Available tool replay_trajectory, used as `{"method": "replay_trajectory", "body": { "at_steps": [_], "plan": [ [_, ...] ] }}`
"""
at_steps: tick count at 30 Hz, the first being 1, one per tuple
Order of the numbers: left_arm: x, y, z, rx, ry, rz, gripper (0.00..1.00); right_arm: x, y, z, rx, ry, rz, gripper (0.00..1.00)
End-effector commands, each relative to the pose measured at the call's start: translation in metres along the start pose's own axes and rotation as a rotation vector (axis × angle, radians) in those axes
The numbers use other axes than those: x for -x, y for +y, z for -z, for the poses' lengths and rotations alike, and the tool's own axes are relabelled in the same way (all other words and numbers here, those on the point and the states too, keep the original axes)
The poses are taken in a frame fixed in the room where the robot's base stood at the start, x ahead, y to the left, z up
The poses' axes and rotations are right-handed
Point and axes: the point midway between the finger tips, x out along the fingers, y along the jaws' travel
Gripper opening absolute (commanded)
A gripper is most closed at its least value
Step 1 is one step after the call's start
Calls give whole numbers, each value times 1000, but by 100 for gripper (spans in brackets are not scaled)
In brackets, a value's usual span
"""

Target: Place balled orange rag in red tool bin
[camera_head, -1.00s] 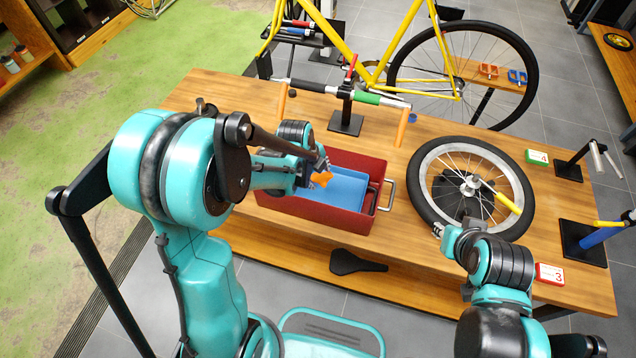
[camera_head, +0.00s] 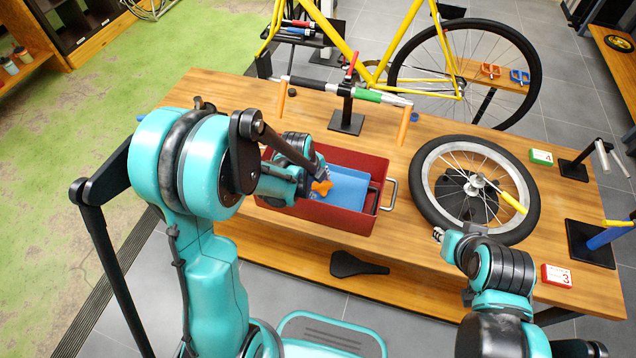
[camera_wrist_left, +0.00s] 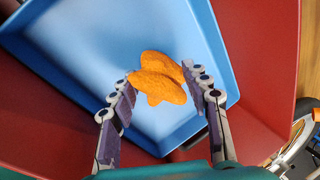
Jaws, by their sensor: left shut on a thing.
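The balled orange rag (camera_head: 322,187) is at the tip of my left gripper (camera_head: 311,190). In the left wrist view, the rag (camera_wrist_left: 158,78) sits between the fingertips of my left gripper (camera_wrist_left: 160,86), which is shut on it. The red tool bin (camera_head: 340,218) stands on the workbench, and a blue tray (camera_head: 352,190) lies inside it. The rag is over the blue tray, within the bin's outline. I cannot tell its exact height above the tray. My right gripper (camera_head: 440,236) is by the front edge of the bicycle wheel, and its fingers are too small to read.
The wooden workbench (camera_head: 230,100) holds a bicycle wheel (camera_head: 428,190) right of the bin and a black stand (camera_head: 346,122) behind it. The bin has a metal handle (camera_head: 391,194). A black saddle (camera_head: 358,265) lies below the bench's front edge.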

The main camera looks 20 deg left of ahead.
Motion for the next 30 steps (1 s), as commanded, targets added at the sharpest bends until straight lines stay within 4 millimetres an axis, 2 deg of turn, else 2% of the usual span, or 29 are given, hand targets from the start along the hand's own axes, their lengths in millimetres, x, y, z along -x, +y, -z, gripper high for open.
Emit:
{"method": "replay_trajectory", "body": {
  "at_steps": [1,2,4,13,17,20,30],
  "plan": [
    [0,0,0,0,0,0,20,0,0,0,0,0,0,26],
    [0,0,0,0,0,0,50,0,0,0,0,0,0,26],
    [1,0,0,0,0,0,68,0,0,0,0,0,0,26],
    [1,0,0,0,0,0,68,1,0,1,0,0,0,26],
    [8,-3,0,0,0,0,68,7,0,5,0,0,0,26],
    [22,-6,0,0,0,0,68,16,0,12,0,0,0,26],
    [100,-5,0,1,0,0,68,37,0,26,0,0,0,26]
  ]
}}
